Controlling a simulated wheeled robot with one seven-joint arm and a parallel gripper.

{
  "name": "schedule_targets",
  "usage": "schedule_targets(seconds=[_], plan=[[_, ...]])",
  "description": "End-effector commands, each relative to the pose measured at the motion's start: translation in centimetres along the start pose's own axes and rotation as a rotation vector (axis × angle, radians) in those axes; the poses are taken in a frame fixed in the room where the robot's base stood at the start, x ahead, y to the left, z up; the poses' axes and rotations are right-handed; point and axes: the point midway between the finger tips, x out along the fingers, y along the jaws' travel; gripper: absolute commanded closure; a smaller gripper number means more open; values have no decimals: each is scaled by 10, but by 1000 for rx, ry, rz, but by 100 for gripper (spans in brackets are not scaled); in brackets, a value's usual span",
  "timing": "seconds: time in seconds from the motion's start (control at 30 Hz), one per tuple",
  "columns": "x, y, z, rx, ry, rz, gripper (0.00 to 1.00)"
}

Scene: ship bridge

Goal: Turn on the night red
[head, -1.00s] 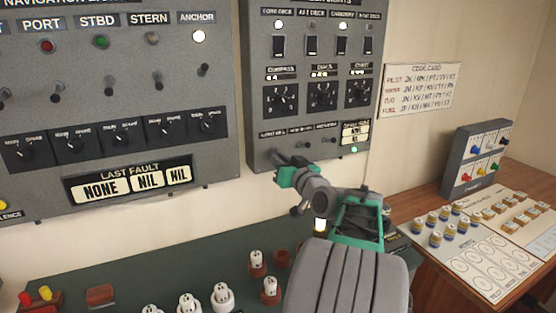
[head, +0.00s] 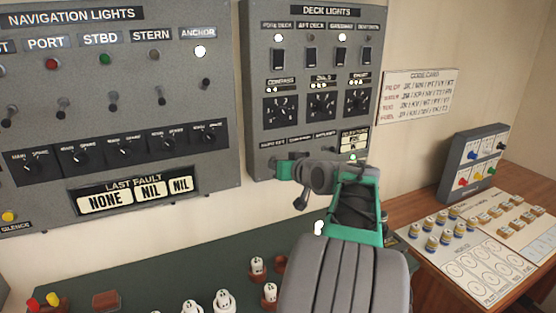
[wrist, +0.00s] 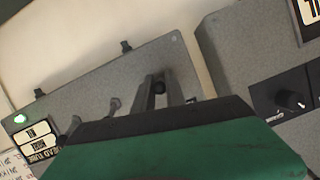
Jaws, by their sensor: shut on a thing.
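The DECK LIGHTS panel (head: 258,90) hangs on the wall in the head view. A row of small toggles with labels too small to read runs along its lower edge. My gripper (head: 275,163) is at the leftmost toggle in that row, covering it in the head view. In the wrist view, which is turned over, the two fingers of my gripper (wrist: 160,92) close around a dark toggle (wrist: 158,84). I cannot read which label says night red.
The NAVIGATION LIGHTS panel (head: 225,100) is on the left. A green lamp (head: 352,157) is lit at the deck panel's lower right. Below are a dark green desk (head: 130,265) with white-topped pieces and a wooden desk (head: 425,270) with a switch box (head: 473,160).

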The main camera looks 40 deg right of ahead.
Motion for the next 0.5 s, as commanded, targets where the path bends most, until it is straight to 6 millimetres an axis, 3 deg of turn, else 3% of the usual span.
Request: schedule_targets(seconds=[0.03,0.5], plan=[[-2,-2,-9,2,-37,5,100],[-3,-4,-17,23,-329,60,100]])
